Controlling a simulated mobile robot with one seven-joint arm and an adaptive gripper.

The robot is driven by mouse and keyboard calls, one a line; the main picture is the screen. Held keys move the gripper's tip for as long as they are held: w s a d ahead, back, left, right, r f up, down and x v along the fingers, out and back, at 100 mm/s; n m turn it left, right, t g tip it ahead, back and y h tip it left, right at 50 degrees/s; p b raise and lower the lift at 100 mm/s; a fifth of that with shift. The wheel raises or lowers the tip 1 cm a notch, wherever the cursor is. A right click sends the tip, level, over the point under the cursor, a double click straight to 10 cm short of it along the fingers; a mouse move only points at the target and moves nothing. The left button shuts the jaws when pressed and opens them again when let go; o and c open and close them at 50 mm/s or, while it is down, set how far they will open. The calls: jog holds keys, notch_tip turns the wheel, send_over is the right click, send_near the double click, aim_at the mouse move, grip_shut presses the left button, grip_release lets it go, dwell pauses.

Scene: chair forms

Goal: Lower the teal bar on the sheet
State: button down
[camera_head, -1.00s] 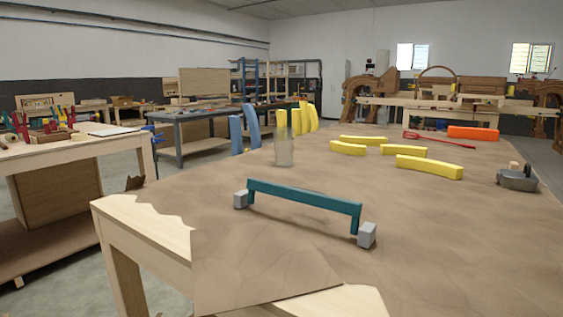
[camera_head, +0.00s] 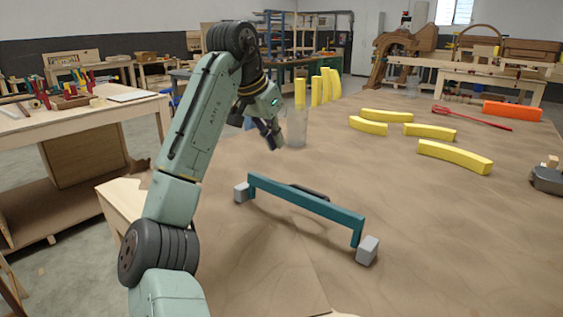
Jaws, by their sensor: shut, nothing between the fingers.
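The teal bar (camera_head: 300,202) is a long beam with short downturned ends. It stands on the brown sheet (camera_head: 440,245) between two grey blocks, a left one (camera_head: 241,192) and a right one (camera_head: 367,250), one at each end. The bar's middle is clear of the sheet. My gripper (camera_head: 274,140) is shut and empty, beyond and above the bar's left end and apart from it. It is close to a clear cylinder (camera_head: 297,127) in the picture; I cannot tell whether they touch. A dark, low object (camera_head: 309,191) shows just behind the bar.
Yellow curved pieces (camera_head: 455,157) lie beyond the bar, and several stand upright (camera_head: 326,87) behind the cylinder. A red tool (camera_head: 471,118), an orange block (camera_head: 512,110) and a grey tool (camera_head: 547,178) are on the right. The sheet's right front is clear.

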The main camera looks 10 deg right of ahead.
jog(key=shift+a, duration=0.1)
jog(key=shift+f, duration=0.1)
jog(key=p+x, duration=0.2)
jog(key=x, duration=0.8)
jog(key=shift+w, duration=0.1)
jog(key=s+a, duration=0.1)
jog(key=s+a+r+p, duration=0.1)
jog(key=a, duration=0.1)
jog(key=shift+s, duration=0.3)
jog(key=shift+f, duration=0.15)
jog(key=shift+s+a+t+h+b, duration=0.15)
jog(key=shift+a+t+h+b, duration=0.05)
jog(key=shift+t+h+b, duration=0.35)
